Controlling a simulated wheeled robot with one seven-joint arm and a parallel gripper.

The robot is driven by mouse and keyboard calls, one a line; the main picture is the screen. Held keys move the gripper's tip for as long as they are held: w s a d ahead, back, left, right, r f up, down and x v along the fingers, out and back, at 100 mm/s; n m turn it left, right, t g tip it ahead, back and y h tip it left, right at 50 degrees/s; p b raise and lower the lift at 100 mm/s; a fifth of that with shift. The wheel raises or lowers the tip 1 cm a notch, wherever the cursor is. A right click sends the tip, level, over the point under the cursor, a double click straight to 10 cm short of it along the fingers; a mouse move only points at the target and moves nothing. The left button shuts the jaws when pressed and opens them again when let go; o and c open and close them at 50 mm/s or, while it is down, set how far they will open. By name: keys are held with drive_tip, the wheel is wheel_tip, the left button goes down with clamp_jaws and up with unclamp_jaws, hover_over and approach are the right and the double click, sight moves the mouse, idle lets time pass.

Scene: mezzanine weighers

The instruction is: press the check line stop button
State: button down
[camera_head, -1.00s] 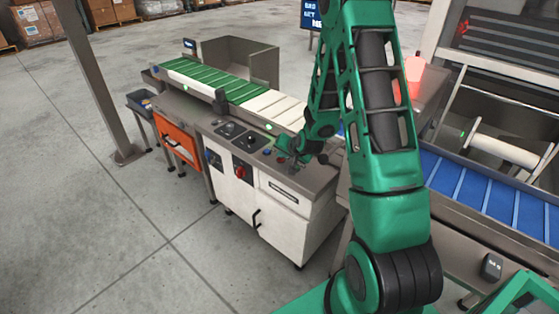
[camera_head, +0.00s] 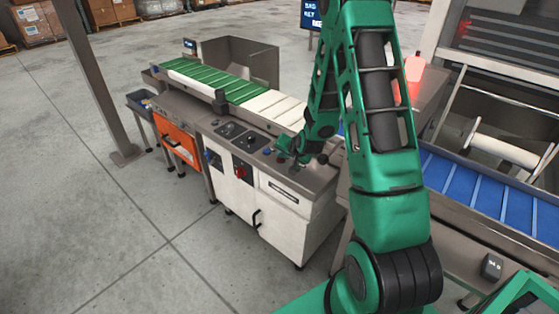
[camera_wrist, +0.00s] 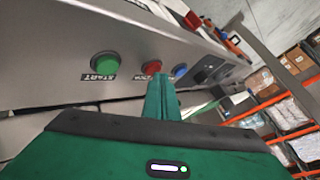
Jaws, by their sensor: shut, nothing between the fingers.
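The red stop button (camera_wrist: 152,68) sits on the grey control panel in the wrist view, its label partly covered by my fingers. A green button labelled START (camera_wrist: 105,65) is to its left and a blue button (camera_wrist: 180,70) to its right. My gripper (camera_wrist: 161,80) is shut and empty, its fingertips overlapping the lower right of the red button's area. I cannot tell whether they touch it.
The green and white conveyor (camera_head: 222,84) runs behind the panel. A red switch (camera_head: 240,172) is on the cabinet front, with an orange panel (camera_head: 177,144) further left. A blue-belted conveyor (camera_head: 475,187) stands at the right. The floor in front is clear.

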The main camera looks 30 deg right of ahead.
sight(282, 161)
drive_tip(key=shift+r, duration=0.65)
drive_tip(key=shift+r, duration=2.5)
